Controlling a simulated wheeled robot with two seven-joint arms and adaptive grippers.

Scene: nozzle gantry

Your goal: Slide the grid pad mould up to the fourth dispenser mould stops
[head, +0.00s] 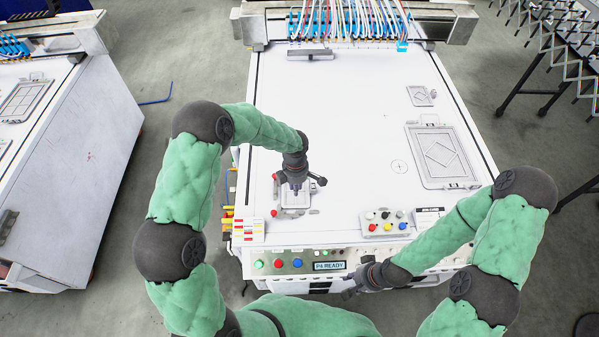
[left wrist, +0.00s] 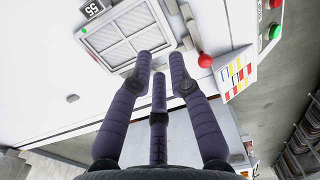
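The grid pad mould (head: 297,204), a small light-grey framed block, lies on the white table at the near left. In the left wrist view the grid pad mould (left wrist: 128,38) shows its ribbed grid, with a tag marked 55 beside it. My left gripper (head: 296,185) points down over it. In the left wrist view the left gripper's fingers (left wrist: 161,62) are apart with nothing between them, their tips close to the mould's edge; I cannot tell if they touch. My right gripper (head: 352,292) hangs near the table's front edge; its fingers are too small to read. I cannot make out the mould stops clearly.
The nozzle gantry (head: 350,22) spans the table's far end, with a grey bar (head: 310,54) before it. A large plate with a diamond (head: 440,158) and a smaller plate (head: 420,96) lie at right. A button box (head: 386,222) stands near front. The table's middle is clear.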

